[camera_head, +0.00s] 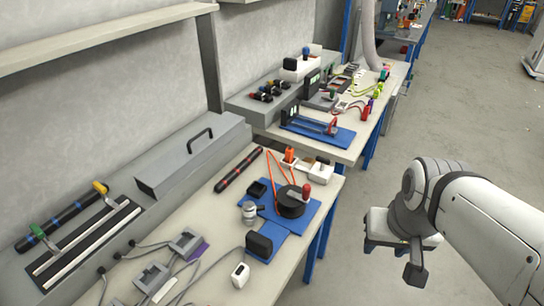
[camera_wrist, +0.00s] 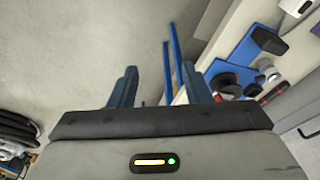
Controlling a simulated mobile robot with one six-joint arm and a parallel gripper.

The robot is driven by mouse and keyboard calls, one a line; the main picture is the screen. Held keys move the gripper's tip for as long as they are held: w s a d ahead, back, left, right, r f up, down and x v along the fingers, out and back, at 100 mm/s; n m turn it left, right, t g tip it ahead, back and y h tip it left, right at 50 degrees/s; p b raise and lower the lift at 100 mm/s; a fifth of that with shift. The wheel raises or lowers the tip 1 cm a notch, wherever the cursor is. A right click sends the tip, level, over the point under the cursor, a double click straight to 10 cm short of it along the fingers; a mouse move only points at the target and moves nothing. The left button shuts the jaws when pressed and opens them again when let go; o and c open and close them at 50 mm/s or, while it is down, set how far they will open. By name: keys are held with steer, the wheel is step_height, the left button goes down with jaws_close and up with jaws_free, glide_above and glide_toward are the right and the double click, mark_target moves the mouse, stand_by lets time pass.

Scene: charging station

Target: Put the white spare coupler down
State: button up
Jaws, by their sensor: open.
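A small white block with a dark mark (camera_head: 240,275) stands upright on the near bench, left of the blue mat; it looks like the white spare coupler, but I cannot be sure. My gripper (camera_wrist: 160,92) is open, with nothing between its two blue-grey fingers in the wrist view. In the head view my gripper hangs over the floor, right of the bench and apart from it, with its fingers partly hidden.
The near bench (camera_head: 222,200) holds a blue mat (camera_head: 278,228) with a black round thing (camera_head: 292,203), a grey-white cylinder (camera_head: 249,212) and a black block (camera_head: 259,245). White and orange blocks stand behind. Grey connectors with cables lie at front left. The floor (camera_head: 460,120) is clear.

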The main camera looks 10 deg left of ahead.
steer(key=o, duration=0.3)
steer(key=w+a+f+m+g+y, duration=0.1)
steer(key=a+f+m+y, duration=0.3)
steer(key=a, duration=0.5)
steer(key=shift+a+f+g+y, duration=0.15)
steer(key=shift+a+g+y, duration=0.2)
steer(key=shift+g, duration=0.45)
steer(key=m+t+y+b, duration=0.1)
steer(key=m+t+y, duration=0.55)
steer(key=m, duration=1.25)
glide_toward(245, 206)
steer(key=shift+g+y, duration=0.5)
steer(key=shift+g, duration=0.05)
steer(key=w+a+f, duration=0.1)
steer(key=w+a, duration=0.1)
steer(key=w+a+f, duration=0.1)
steer(key=w+f, duration=0.1)
steer(key=shift+w+a+f, duration=0.1)
steer(key=shift+a+f, duration=0.05)
steer(key=shift+a, duration=0.2)
steer(key=shift+s+f+p+x, duration=0.1)
steer(key=shift+p+x, duration=0.15)
steer(key=shift+x, duration=1.15)
steer(key=shift+s+f+p+x, duration=0.15)
steer(key=shift+p+x, duration=0.1)
steer(key=shift+x, duration=1.1)
steer(key=shift+c, duration=0.6)
steer(key=c, duration=1.2)
steer(key=shift+o, duration=0.2)
steer(key=shift+r, duration=0.15)
